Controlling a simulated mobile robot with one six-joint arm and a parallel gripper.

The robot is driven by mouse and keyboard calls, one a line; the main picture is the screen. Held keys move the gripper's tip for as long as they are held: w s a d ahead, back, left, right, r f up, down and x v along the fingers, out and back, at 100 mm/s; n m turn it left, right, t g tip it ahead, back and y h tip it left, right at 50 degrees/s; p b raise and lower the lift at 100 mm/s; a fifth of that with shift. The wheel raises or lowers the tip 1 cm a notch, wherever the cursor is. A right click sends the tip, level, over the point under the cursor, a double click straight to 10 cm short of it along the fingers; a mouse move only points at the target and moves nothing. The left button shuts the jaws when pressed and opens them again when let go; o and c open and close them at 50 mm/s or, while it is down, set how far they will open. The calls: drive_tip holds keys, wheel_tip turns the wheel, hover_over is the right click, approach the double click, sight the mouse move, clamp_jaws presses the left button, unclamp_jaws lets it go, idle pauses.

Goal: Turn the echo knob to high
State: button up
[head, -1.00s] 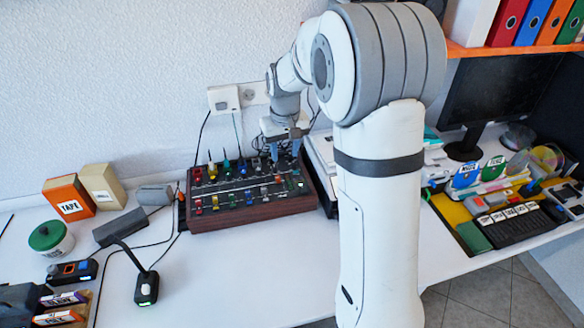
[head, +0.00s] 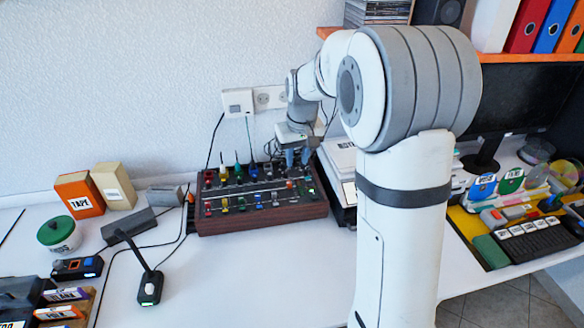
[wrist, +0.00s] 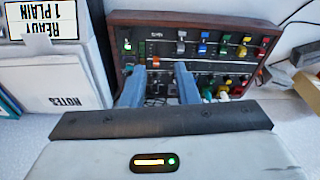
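The mixer panel (head: 262,206) is a dark box with wooden sides and rows of coloured knobs. It stands against the wall and shows upside down in the wrist view (wrist: 212,68). My gripper (head: 297,157) is over its back right part, fingers pointing down. In the wrist view, my gripper (wrist: 159,74) has its two blue fingers apart, with no knob clearly held between them. An orange knob (wrist: 156,62) shows in the gap, beyond the fingertips. The labels are too small to read, so I cannot tell which knob is echo.
A stack of papers and folders (wrist: 50,82) stands close beside the mixer. A wall socket with a white plug (head: 238,102) is behind. A microphone (head: 149,287), a grey bar and boxes are at left. The white desk in front is clear.

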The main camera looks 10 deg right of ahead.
sight(284, 164)
drive_tip(key=w+f+n+b, duration=0.1)
drive_tip(key=w+f+b, duration=0.2)
drive_tip(key=w+f, duration=0.3)
drive_tip(key=w+f+n+t+b, duration=0.1)
drive_tip(key=w+f+b, duration=0.2)
drive_tip(key=w+f, duration=0.3)
drive_tip(key=w+f+t+y+b, duration=0.1)
drive_tip(key=w+f+b, duration=0.3)
drive_tip(key=w, duration=0.5)
wheel_tip(284, 164, down, 2)
drive_tip(key=shift+d+f+n, duration=0.1)
drive_tip(key=shift+f+n, duration=0.05)
drive_tip(key=shift+n, duration=0.25)
drive_tip(key=shift+c, duration=0.5)
clamp_jaws()
